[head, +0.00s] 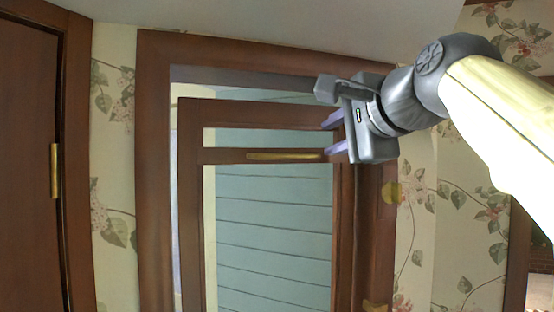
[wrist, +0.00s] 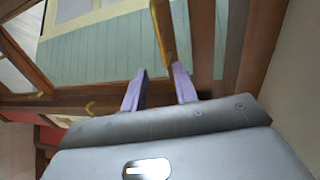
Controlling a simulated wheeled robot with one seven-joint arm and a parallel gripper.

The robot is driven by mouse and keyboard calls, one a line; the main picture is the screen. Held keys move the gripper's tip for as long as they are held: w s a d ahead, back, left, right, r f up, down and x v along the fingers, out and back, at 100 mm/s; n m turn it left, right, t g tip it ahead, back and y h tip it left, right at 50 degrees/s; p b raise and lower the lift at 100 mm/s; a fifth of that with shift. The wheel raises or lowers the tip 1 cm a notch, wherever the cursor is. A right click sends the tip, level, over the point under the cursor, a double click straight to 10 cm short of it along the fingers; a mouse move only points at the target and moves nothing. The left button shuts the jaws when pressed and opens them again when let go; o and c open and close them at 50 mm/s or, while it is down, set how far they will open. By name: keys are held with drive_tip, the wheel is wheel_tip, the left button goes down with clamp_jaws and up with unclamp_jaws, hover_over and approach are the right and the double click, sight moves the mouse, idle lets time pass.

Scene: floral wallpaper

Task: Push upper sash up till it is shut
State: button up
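The window's brown wooden sash top rail (head: 250,112) shows in the head view below the frame head, with an open gap above it. A second brown rail (head: 225,156) runs lower down and carries a long brass handle bar (head: 285,156); I cannot tell which sash this rail belongs to. My gripper (head: 330,135) is at the right side of the sash. Its two purple fingers are apart with nothing seen held between them. The lower finger's tip is close to the bar's right end. In the wrist view the brass bar (wrist: 164,32) lies just beyond the fingertips; contact is unclear.
The brown window frame (head: 154,180) surrounds the sash, with pale blue siding (head: 270,230) outside the glass. Brass fittings (head: 390,193) sit on the right jamb. A brown door (head: 28,160) stands at the left. Floral wallpaper (head: 115,150) covers the walls.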

sight(293, 156)
idle(0.3)
drive_tip(key=p+x, duration=0.6)
drive_tip(key=x, duration=1.1)
drive_tip(key=shift+w, duration=0.3)
drive_tip(key=shift+c, duration=0.2)
clamp_jaws()
